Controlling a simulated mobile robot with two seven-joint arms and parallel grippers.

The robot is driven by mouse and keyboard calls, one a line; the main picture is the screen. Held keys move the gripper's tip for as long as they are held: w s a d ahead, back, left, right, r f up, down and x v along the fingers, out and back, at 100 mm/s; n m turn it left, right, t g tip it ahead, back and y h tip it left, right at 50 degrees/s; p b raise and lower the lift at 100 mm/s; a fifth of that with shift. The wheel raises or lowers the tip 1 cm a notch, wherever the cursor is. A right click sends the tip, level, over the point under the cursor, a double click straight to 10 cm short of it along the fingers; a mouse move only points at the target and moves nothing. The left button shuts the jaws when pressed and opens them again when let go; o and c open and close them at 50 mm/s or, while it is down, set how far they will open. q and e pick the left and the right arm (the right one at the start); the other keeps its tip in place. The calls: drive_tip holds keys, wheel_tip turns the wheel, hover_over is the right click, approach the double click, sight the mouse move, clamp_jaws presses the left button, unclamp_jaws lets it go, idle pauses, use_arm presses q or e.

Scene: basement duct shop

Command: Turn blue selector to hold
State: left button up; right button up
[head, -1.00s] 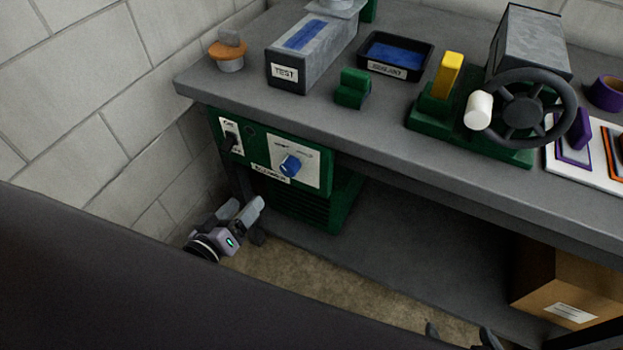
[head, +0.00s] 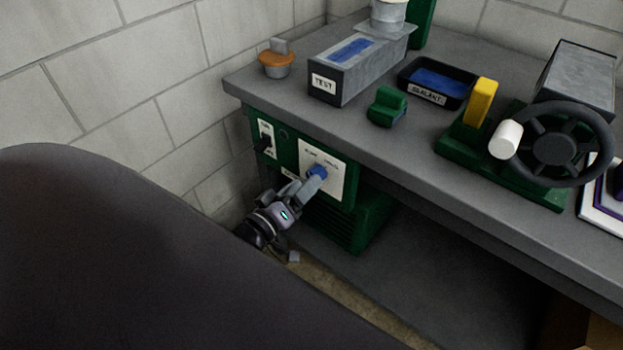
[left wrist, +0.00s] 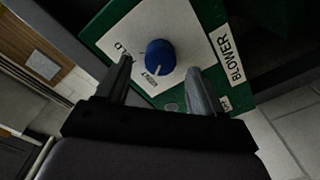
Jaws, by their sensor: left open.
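The blue selector (head: 317,172) is a round knob on a white plate on the green blower panel (head: 288,150) under the bench. It also shows in the left wrist view (left wrist: 157,56), with a white pointer mark on its lower side. A label ending in "LD" (left wrist: 124,50) is on the plate to the left of the knob there; a small label below it is hard to read. My left gripper (head: 306,183) is open at the panel. In the left wrist view the knob appears between its two fingers; contact cannot be told. My right gripper is out of view.
A black toggle switch (head: 264,142) is on the panel left of the selector. The bench top (head: 245,88) overhangs the panel and carries a TEST box (head: 365,72), a sealant tray (head: 455,95) and a handwheel (head: 555,145). A block wall (head: 120,110) is close on the left.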

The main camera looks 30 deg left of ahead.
use_arm(q)
drive_tip(key=shift+w+d, duration=0.1)
drive_tip(key=shift+w, duration=1.55)
drive_tip(key=c, duration=1.1)
drive_tip(key=shift+o, duration=0.2)
drive_tip(key=shift+d+m+p, duration=0.1)
drive_tip(key=shift+m+p, duration=1.35)
drive_tip(key=shift+m, duration=5.55)
